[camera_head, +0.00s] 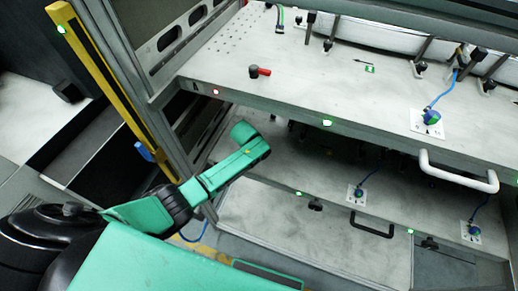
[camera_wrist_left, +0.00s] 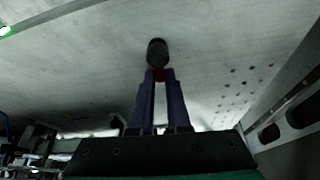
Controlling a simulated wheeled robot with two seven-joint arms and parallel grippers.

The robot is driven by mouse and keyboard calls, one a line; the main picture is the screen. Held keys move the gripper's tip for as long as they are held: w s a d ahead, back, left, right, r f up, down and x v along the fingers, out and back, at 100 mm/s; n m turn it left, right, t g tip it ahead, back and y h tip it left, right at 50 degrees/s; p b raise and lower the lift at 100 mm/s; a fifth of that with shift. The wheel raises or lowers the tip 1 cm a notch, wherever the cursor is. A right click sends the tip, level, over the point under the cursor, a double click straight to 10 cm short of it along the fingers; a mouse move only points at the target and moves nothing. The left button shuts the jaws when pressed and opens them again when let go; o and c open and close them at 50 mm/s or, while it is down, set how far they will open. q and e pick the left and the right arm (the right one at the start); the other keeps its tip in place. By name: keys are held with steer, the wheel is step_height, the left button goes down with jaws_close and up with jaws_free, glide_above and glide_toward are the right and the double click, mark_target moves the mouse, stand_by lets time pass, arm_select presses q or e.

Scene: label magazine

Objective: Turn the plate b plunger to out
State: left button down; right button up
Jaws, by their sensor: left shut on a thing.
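My left gripper (camera_wrist_left: 160,78) is shut on the red part, one dark finger on each side. In the head view my teal left arm reaches to the left end of the middle plate (camera_head: 285,160). Its fingers and the held plunger are hidden there, apparently under the upper plate (camera_head: 330,80). Another black plunger with a red handle (camera_head: 264,71) lies on the upper plate, handle pointing right. My right gripper is not in view.
A yellow post (camera_head: 88,70) and slotted frame (camera_head: 170,38) stand at the left. The upper plate overhangs the space around my left wrist. A white handle (camera_head: 458,175) and a black handle (camera_head: 371,225) jut from plate edges. Blue-cabled connectors sit at right, one on the upper plate (camera_head: 431,117).

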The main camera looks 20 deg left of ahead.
arm_select(q)
steer(key=n+y, duration=0.1)
steer(key=n, duration=0.1)
steer(key=shift+a+n, duration=0.15)
steer(key=shift+n, duration=0.25)
steer(key=n, duration=0.1)
steer(key=n+y, duration=0.1)
steer(key=n, duration=0.1)
steer(key=shift+a+n, duration=0.25)
steer(key=shift+n, duration=0.05)
steer(key=n, duration=0.1)
steer(key=n+g+y+b, duration=0.1)
steer(key=n, duration=0.1)
steer(key=n+b, duration=0.1)
steer(key=shift+s+a+f+y, duration=0.15)
steer(key=shift+s+a+y, duration=0.05)
steer(key=shift+a+y, duration=0.2)
steer(key=shift+s+a+n+g+y+b, duration=0.1)
steer(key=shift+n+g+y+b, duration=0.25)
steer(key=shift+n, duration=0.35)
steer(key=shift+s+n+g+y+b, duration=0.15)
steer(key=shift+n+b, duration=0.25)
steer(key=shift+n, duration=0.3)
steer(key=shift+w, duration=0.1)
steer(key=shift+r, duration=0.2)
steer(key=c, duration=0.9)
jaws_free()
steer(key=shift+a, duration=0.1)
